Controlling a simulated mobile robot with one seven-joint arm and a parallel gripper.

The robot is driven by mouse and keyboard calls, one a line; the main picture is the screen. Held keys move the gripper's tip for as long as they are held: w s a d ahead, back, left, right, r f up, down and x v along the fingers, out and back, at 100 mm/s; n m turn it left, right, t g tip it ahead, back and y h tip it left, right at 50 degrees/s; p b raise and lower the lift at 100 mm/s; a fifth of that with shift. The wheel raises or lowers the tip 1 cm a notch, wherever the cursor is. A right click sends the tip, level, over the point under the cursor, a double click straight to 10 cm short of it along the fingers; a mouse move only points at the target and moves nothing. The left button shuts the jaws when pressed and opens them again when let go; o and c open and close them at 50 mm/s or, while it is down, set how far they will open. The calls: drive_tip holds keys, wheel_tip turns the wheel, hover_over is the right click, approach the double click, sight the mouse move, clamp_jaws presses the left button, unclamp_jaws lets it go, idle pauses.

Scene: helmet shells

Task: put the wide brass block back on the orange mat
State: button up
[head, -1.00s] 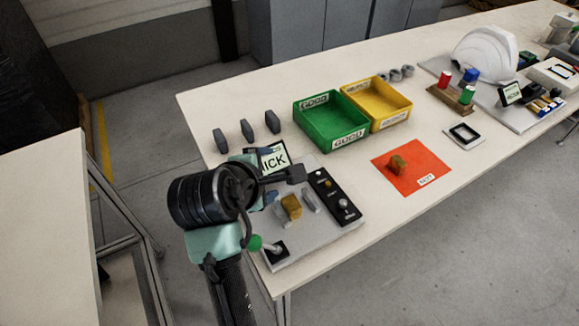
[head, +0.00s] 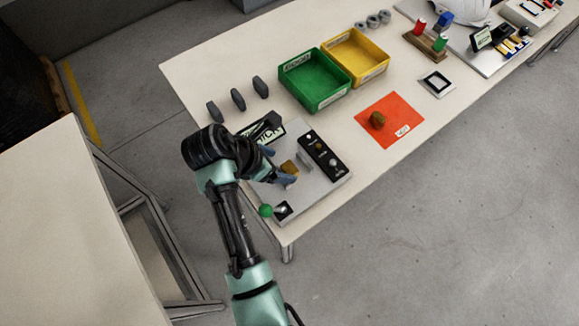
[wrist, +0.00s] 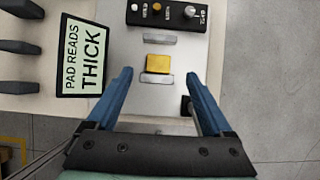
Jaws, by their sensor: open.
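A brass block (head: 289,167) sits on the grey plate of a fixture (head: 318,190); in the wrist view the block (wrist: 159,64) looks like a wide gold rectangle. My gripper (head: 278,168) is open above the plate. In the wrist view its blue fingers (wrist: 158,76) stand to the left and right of the block, with gaps on both sides and tips about level with its near edge.
A black control strip (head: 325,155) and a green-knobbed lever (head: 265,210) flank the plate. A sign (wrist: 83,60) reads "PAD READS THICK". Green (head: 314,80) and yellow (head: 355,58) bins stand behind. Grey pieces (head: 238,99) stand at the left. The table between fixture and mat is clear.

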sight(289, 168)
drive_tip(key=x, duration=0.7)
drive_tip(key=shift+a+f, duration=0.1)
drive_tip(key=shift+f, duration=0.1)
clamp_jaws()
